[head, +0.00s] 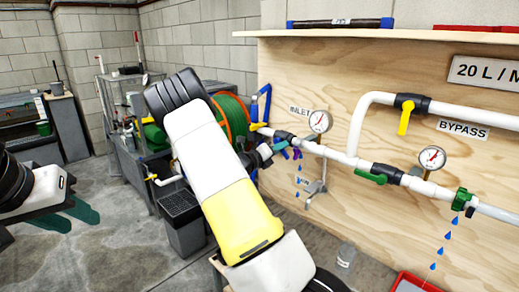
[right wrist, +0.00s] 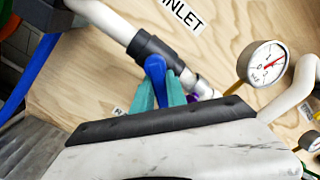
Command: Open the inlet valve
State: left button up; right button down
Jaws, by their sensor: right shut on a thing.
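The inlet valve is a black body (head: 284,136) on the white pipe below the INLET sign; it also shows in the right wrist view (right wrist: 152,50). Its blue handle (right wrist: 156,72) sticks out from the body towards my right gripper (right wrist: 158,92). The teal fingers are shut on the handle, one on each side. In the head view my right arm covers much of this gripper, and only its fingertips (head: 279,147) show by the valve. My left gripper (head: 70,215) is at the far left, open and empty, away from the pipes.
A pressure gauge (head: 319,121) stands right of the valve. A yellow bypass handle (head: 404,118), a green handle (head: 371,176) and a green union (head: 461,199) lie further along the pipes. A hose reel (head: 231,115) and a dark bin (head: 184,222) are on the left. A red tray (head: 412,283) is below.

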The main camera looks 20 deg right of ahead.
jog(key=n, duration=0.2)
jog(key=r+n, duration=0.1)
jog(key=n, duration=0.1)
jog(key=shift+s+n, duration=0.2)
jog(key=shift+n, duration=0.1)
jog(key=shift+r+n, duration=0.15)
jog(key=shift+n, duration=0.6)
jog(key=shift+r+n, duration=0.15)
jog(key=shift+n, duration=0.9)
jog(key=c, duration=1.3)
grip_release()
jog(key=shift+c, duration=0.2)
jog(key=v, duration=0.7)
jog(key=shift+s+a, duration=0.2)
jog(key=shift+a, duration=0.1)
